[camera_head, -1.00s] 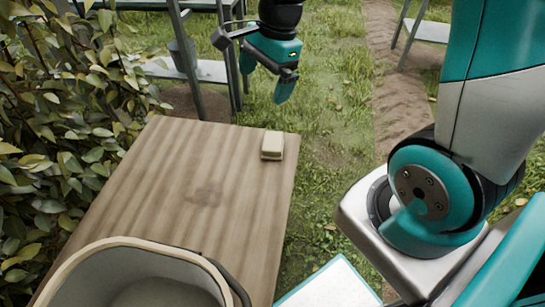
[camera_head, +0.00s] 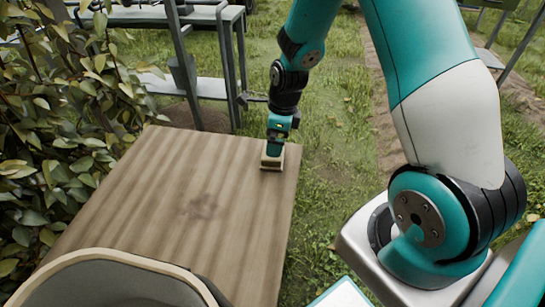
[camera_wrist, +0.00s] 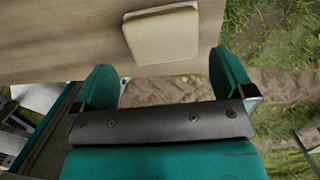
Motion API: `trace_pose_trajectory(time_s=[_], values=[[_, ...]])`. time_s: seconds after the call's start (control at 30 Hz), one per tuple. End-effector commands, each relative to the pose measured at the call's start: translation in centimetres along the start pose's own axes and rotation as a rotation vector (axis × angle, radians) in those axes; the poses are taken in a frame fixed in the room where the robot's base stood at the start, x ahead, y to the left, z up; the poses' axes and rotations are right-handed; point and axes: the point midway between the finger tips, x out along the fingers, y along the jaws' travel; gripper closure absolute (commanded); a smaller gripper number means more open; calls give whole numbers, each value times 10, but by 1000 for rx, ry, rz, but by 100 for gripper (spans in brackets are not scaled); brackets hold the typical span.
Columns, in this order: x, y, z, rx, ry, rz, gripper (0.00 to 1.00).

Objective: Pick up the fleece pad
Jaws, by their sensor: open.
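The fleece pad (camera_head: 272,163) is a small cream block lying near the far right corner of the wooden table (camera_head: 200,200). The pad also shows in the wrist view (camera_wrist: 162,36), at the top middle and close to the table's edge. My gripper (camera_head: 274,150) is right at the pad in the head view and covers part of it. In the wrist view its two teal fingers (camera_wrist: 165,82) are apart with nothing between them, and the pad lies just beyond the fingertips. I cannot tell whether a finger touches the pad.
A cream-rimmed container (camera_head: 100,258) stands at the table's near end. A leafy bush (camera_head: 70,110) borders the left side. A grey metal rack (camera_head: 215,90) stands behind the table. The middle of the tabletop is clear, and grass lies to its right.

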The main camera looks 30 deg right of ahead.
Motion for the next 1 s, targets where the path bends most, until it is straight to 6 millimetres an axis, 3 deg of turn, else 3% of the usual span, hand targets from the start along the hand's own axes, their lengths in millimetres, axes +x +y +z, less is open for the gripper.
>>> trace_pose_trajectory(time_s=[0.17, 0.43, 0.73, 0.9, 1.0], values=[[13, 0, 0, 0, 0, 0, 0], [52, -2, 1, -2, 0, 1, 0], [57, -3, 1, -1, -1, -1, 0], [57, -3, 1, -1, -1, -1, 35], [56, -3, 1, -1, -1, -1, 35]])
